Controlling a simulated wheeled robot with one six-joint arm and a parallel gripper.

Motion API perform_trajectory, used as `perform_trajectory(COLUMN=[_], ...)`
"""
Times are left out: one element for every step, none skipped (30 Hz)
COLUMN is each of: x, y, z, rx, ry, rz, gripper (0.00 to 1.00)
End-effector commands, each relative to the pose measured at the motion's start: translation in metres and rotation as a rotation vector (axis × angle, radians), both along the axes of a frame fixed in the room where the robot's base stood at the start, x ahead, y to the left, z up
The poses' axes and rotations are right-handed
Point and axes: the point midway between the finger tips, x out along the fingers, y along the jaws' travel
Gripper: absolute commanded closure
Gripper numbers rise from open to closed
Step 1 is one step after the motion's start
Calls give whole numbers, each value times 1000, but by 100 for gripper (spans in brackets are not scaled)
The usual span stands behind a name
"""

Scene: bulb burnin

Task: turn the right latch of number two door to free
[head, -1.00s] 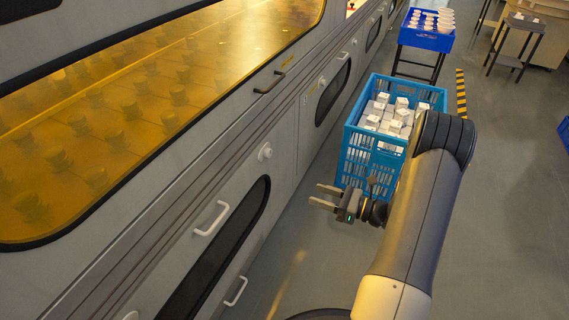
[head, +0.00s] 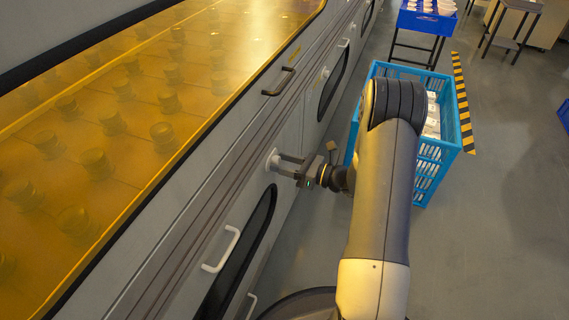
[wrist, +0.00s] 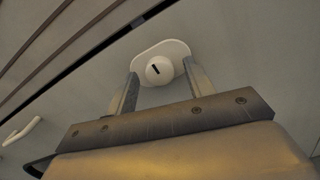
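The latch (head: 273,161) is a round white knob on the grey cabinet front, up and to the right of a white door handle (head: 222,249). In the wrist view the latch (wrist: 159,70) has an oval white backplate and a dark slot mark that is slanted. My gripper (head: 279,166) is at the latch, its fingers pointing at the panel. In the wrist view my gripper (wrist: 160,84) is open, with one finger on each side of the knob. I cannot tell whether the fingers touch it. No door number is readable.
A blue crate (head: 449,145) of white boxes stands on the floor behind my arm. Another handle (head: 278,82) and an amber window (head: 140,110) are above the latch. A blue tray on a stand (head: 427,22) is farther back.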

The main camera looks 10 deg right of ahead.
Motion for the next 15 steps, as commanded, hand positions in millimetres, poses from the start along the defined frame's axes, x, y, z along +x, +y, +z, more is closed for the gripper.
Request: perform_trajectory(x=[0, 0, 0, 0, 0, 0, 0, 0, 0, 0, 0, 0, 0, 0, 0], y=[0, 0, 0, 0, 0, 0, 0, 0, 0, 0, 0, 0, 0, 0, 0], z=[0, 0, 0, 0, 0, 0, 0, 0, 0, 0, 0, 0, 0, 0, 0], rx=[0, 0, 0, 0, 0, 0, 0, 0, 0, 0, 0, 0, 0, 0, 0], ry=[0, 0, 0, 0, 0, 0, 0, 0, 0, 0, 0, 0, 0, 0, 0], rz=[0, 0, 0, 0, 0, 0, 0, 0, 0, 0, 0, 0, 0, 0, 0], gripper=[54, 56, 60, 62, 64, 68, 70, 73, 76, 78, 81, 84, 87, 89, 92])
